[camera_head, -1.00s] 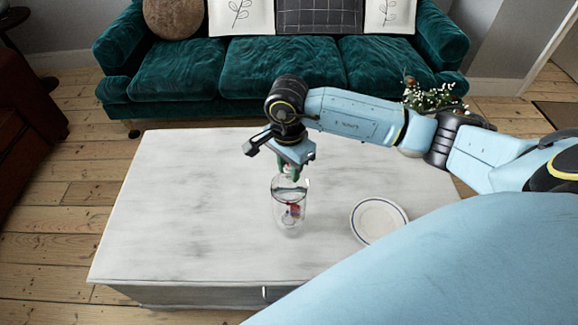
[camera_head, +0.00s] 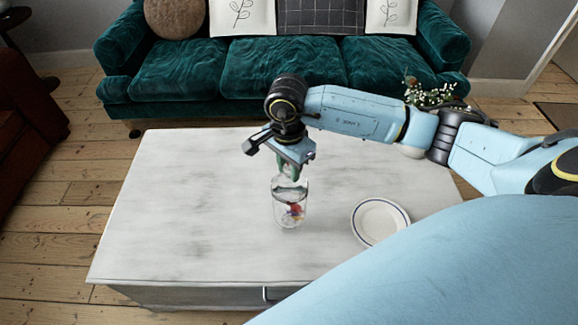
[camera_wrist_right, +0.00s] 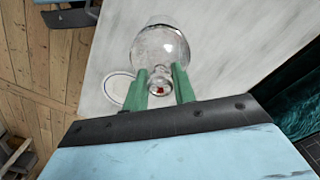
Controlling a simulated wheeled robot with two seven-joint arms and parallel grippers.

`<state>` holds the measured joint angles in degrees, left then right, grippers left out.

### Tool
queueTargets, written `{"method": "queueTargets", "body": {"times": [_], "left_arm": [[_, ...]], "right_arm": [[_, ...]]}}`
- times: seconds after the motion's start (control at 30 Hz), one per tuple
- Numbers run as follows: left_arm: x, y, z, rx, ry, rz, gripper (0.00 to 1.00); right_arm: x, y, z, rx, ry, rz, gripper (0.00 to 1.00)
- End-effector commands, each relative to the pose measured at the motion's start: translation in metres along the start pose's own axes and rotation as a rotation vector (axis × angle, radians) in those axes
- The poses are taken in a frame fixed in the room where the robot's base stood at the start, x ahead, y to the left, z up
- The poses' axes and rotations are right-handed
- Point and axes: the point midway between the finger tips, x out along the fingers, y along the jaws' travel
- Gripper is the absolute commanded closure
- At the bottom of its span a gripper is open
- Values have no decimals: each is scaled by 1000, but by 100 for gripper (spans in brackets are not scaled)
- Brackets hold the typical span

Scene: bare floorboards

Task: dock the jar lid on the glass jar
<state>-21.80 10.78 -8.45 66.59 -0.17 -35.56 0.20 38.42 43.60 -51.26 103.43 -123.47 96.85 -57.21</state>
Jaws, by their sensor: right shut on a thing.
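The clear glass jar (camera_head: 290,208) stands on the white coffee table with small coloured bits, red among them, inside. My right gripper (camera_head: 288,173) points down right above the jar. Its green fingers (camera_wrist_right: 162,82) are shut on a small clear glass piece, the knob of the jar lid (camera_wrist_right: 158,76). In the right wrist view a round clear glass shape lies just beyond the fingertips. Lid and jar overlap there, so I cannot tell whether the lid touches the rim. My left gripper is not in view.
A white plate with a dark rim line (camera_head: 380,221) lies on the table (camera_head: 180,215) to the right of the jar. The table's left side is clear. A green sofa (camera_head: 285,68) stands behind, and a small white-flowered plant (camera_head: 430,94) shows beyond my right arm.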

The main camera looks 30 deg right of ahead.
Motion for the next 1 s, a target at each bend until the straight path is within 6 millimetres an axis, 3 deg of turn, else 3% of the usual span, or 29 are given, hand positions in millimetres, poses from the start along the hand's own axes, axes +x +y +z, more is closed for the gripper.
{"method": "queueTargets", "body": {"times": [0.8, 0.83, 0.9, 1.0], "left_arm": [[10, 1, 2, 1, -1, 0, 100], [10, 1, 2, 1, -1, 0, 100], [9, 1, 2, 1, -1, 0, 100], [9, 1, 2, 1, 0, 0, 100]], "right_arm": [[12, 0, 0, 0, 1, 0, 100], [11, 0, 0, 0, 1, 0, 71], [11, 0, 0, 0, 1, -1, 65], [11, 0, 0, 0, 1, -1, 65]]}}
